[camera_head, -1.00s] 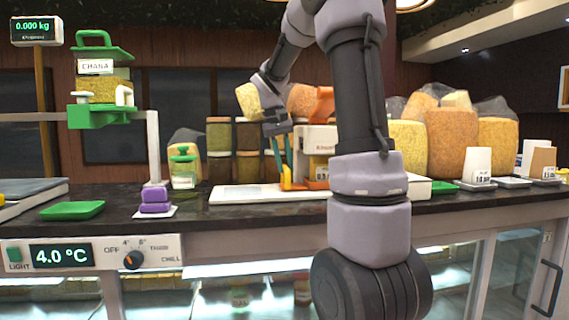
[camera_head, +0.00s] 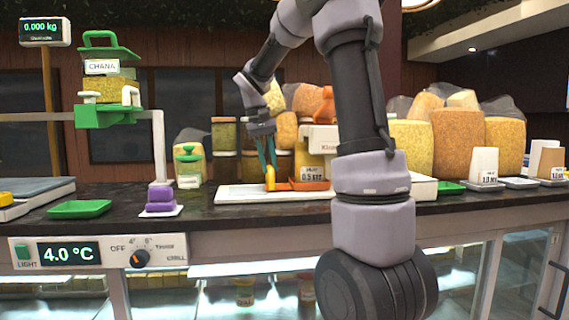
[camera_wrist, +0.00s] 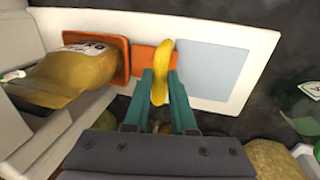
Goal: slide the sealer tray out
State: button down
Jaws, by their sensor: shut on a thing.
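The sealer (camera_head: 318,139) is a white machine with an orange lever, on a long white base (camera_head: 238,194) on the counter. Its orange tray (camera_head: 308,185) projects on the left side, with a yellow handle (camera_head: 269,178) at its outer end. My gripper (camera_head: 268,166) points down, with teal fingers closed around the handle. In the wrist view my gripper (camera_wrist: 160,84) holds the yellow handle (camera_wrist: 161,68) between both fingers. The orange tray (camera_wrist: 124,60) bears a filled brown bag (camera_wrist: 75,75) with a white label, partly beneath the sealer body.
A pale grey-blue pad (camera_wrist: 214,70) on the white base is clear beyond the handle. A green-lidded jar (camera_head: 189,166), purple block (camera_head: 160,198) and green tray (camera_head: 80,209) stand to the left. Large filled sacks (camera_head: 458,142) stand behind and right.

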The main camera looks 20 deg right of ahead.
jog(key=w+a, duration=0.1)
jog(key=a, duration=0.3)
jog(key=w+a, duration=0.1)
jog(key=a, duration=0.3)
jog(key=w+a, duration=0.1)
jog(key=a, duration=0.3)
jog(key=shift+w, duration=0.25)
jog(key=shift+d, duration=0.1)
jog(key=c, duration=0.8)
grip_release()
jog(key=shift+o, duration=0.2)
jog(key=shift+r, duration=0.15)
notch_tip(320, 180, up, 10)
jog(key=a, duration=0.2)
jog(key=shift+w+r, duration=0.2)
jog(key=shift+w, duration=0.1)
